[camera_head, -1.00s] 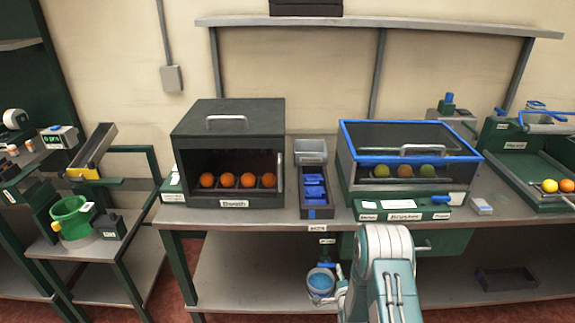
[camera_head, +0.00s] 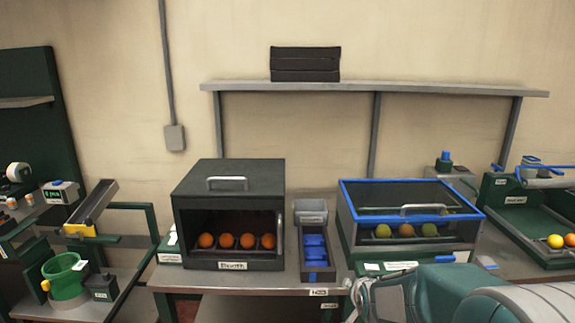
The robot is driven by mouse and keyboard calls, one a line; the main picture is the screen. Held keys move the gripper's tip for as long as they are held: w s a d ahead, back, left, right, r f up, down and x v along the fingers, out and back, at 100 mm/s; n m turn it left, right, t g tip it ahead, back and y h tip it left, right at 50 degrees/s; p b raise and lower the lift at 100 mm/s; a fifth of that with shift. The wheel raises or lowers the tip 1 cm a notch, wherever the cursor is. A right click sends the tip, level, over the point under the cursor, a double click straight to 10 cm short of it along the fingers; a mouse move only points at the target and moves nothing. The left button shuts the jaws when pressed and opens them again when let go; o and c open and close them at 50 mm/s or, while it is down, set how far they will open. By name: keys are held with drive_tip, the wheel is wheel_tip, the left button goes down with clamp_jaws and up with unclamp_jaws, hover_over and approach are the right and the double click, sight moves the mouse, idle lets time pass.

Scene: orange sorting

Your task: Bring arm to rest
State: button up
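My arm shows at the bottom right of the head view, as pale and teal links in front of the bench. My gripper is out of the frame, so its fingers and anything in them are hidden. A black box (camera_head: 228,178) on the bench holds several oranges (camera_head: 226,241) in a row behind its open front. A blue-rimmed case (camera_head: 412,190) to the right holds several greenish and orange fruits (camera_head: 383,231). My arm overlaps the bench front below that case.
A narrow tray with blue pieces (camera_head: 315,250) stands between the two boxes. A green tray (camera_head: 515,215) with yellow and orange fruits (camera_head: 555,241) is at the far right. A green bucket (camera_head: 62,278) stands at the left. A wall shelf (camera_head: 380,88) runs above the bench.

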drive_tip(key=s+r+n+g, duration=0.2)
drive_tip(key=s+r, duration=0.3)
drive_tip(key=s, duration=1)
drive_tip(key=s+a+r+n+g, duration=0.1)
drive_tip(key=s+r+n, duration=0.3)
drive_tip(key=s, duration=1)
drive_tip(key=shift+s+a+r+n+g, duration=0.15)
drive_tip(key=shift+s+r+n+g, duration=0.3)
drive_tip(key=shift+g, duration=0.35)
